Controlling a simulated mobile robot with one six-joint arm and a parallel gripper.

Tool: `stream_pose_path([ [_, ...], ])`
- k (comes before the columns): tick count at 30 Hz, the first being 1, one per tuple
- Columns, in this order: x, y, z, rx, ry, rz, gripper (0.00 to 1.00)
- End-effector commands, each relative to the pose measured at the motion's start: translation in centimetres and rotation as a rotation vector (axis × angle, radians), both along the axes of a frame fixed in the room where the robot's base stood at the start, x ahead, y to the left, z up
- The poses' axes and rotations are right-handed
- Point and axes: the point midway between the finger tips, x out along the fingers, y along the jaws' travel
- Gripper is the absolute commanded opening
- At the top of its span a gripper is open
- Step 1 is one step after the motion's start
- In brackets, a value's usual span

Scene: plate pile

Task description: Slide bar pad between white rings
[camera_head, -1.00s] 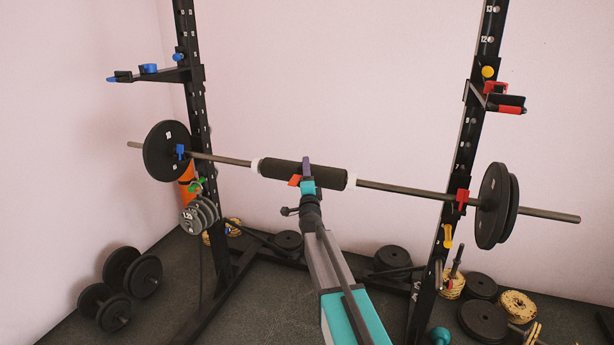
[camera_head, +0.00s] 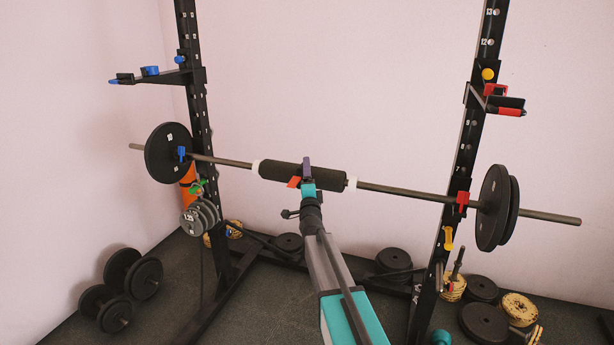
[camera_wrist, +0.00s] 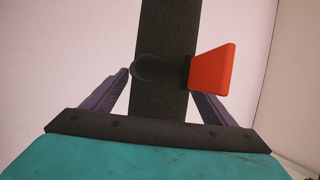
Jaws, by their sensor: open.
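The black bar pad (camera_head: 277,171) is a thick sleeve around the bar (camera_head: 400,190). In the head view it spans between the left white ring (camera_head: 256,166) and the right white ring (camera_head: 351,184), its ends appearing at or very near them. My gripper (camera_head: 307,172) is at the pad's middle, slightly right of centre, with one purple finger showing over it. In the wrist view the pad (camera_wrist: 167,35) runs upright between the two spread purple fingers (camera_wrist: 159,85). The gripper is open. A red wedge (camera_wrist: 212,82) with a dark rounded knob sits across the pad; its attachment is unclear.
The bar rests across the left rack post (camera_head: 193,110) and right post (camera_head: 467,140). Black plates (camera_head: 168,153) are on both ends. Dumbbells (camera_head: 118,312) lie on the left floor, and loose plates (camera_head: 484,322) on the right. Open space surrounds the bar's middle.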

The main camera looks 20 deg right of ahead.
Motion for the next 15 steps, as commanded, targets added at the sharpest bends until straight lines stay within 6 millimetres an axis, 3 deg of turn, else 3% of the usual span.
stream_pose_path([
  [15, -4.3, 1.1, -1.2, 0.000, 0.000, 0.001, 0.79],
])
